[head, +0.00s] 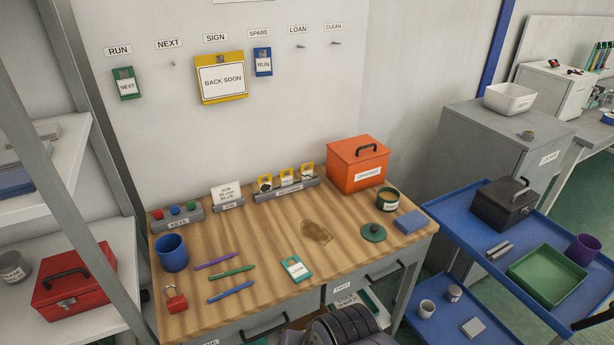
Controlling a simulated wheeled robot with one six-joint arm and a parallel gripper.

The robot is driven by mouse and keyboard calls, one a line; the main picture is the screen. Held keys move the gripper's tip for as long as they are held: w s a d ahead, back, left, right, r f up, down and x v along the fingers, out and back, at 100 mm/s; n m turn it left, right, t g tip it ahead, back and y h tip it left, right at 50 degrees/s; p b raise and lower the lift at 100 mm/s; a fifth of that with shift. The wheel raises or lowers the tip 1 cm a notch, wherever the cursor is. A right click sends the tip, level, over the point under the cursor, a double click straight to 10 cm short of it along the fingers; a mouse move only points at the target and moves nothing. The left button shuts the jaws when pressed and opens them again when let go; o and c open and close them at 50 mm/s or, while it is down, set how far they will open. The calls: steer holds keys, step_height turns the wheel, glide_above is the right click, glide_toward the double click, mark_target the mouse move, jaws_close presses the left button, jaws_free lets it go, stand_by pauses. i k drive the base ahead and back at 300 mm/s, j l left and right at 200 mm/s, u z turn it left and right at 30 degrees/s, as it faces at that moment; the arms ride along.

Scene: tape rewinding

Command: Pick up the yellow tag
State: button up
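A yellow sign tag (221,78) reading "BACK SOON" hangs on the wall under the SIGN label. Three small yellow pieces with pale and dark faces, a left one (265,183), a middle one (287,177) and a right one (307,171), stand in a grey rack (290,191) at the back of the wooden bench. Which one the task means by the yellow tag, I cannot tell. A dark rounded part of my arm shows at the bottom centre. My gripper's fingers are not visible.
A green tag (126,84) and a blue tag (263,62) hang on the wall; other hooks are bare. On the bench (250,245) are a teal tag (296,269), pens, a blue mug (173,253), a red padlock (175,299) and an orange box (357,164).

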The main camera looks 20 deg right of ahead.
mark_target(288, 180)
steer(key=i+l+z, duration=0.15)
steer(key=i+z, duration=0.2)
steer(key=i+l+z, duration=0.1)
steer(key=i+z, duration=0.2)
